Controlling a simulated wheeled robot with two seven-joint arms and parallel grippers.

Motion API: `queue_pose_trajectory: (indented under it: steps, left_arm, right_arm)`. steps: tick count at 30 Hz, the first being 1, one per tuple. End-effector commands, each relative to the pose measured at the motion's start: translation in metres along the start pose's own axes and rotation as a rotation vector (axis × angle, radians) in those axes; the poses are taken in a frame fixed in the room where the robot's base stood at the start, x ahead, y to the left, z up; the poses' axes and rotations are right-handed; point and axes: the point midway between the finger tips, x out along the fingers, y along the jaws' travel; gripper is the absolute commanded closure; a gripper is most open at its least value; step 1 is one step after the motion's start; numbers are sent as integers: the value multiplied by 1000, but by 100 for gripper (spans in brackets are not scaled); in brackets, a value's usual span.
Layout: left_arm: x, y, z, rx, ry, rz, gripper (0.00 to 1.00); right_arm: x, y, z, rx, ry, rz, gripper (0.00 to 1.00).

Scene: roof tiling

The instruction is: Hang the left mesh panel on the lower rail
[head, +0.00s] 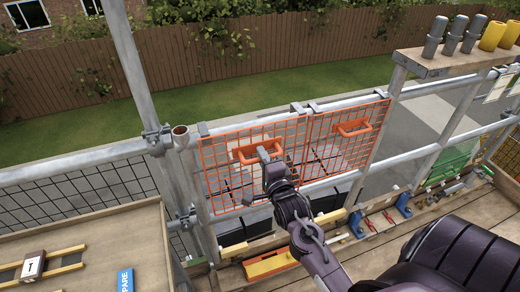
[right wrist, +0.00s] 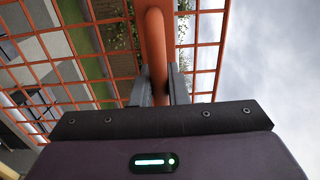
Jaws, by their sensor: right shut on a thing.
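The left mesh panel (head: 222,172) is an orange wire grid with an orange bar handle. It stands nearly upright against the scaffold, with its top edge by the upper rail (head: 345,101). My right gripper (head: 268,151) is shut on its handle. In the right wrist view, the fingers (right wrist: 159,86) close on both sides of the orange bar (right wrist: 155,45), with the mesh behind. The lower rail (head: 425,150) passes behind the panels; whether the left panel's hooks sit on a rail I cannot tell. My left gripper is out of view.
A second orange mesh panel (head: 340,148) hangs from the upper rail, close at the right. A scaffold post (head: 143,75) with clamps stands at the left. A board with a T block (head: 33,265) is at the lower left. Tools and blocks line the planks below.

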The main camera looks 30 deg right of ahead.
Motion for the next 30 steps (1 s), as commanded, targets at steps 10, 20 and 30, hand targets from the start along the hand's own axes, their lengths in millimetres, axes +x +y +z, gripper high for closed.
queue_pose_trajectory:
  steps: [10,20,30]
  left_arm:
    - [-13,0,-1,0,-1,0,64]
    - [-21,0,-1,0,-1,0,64]
    - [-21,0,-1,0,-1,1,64]
  right_arm:
    - [-28,-2,0,1,1,-1,100]
    - [-50,-2,0,0,0,-3,100]
    - [-52,-1,0,0,-1,-4,100]
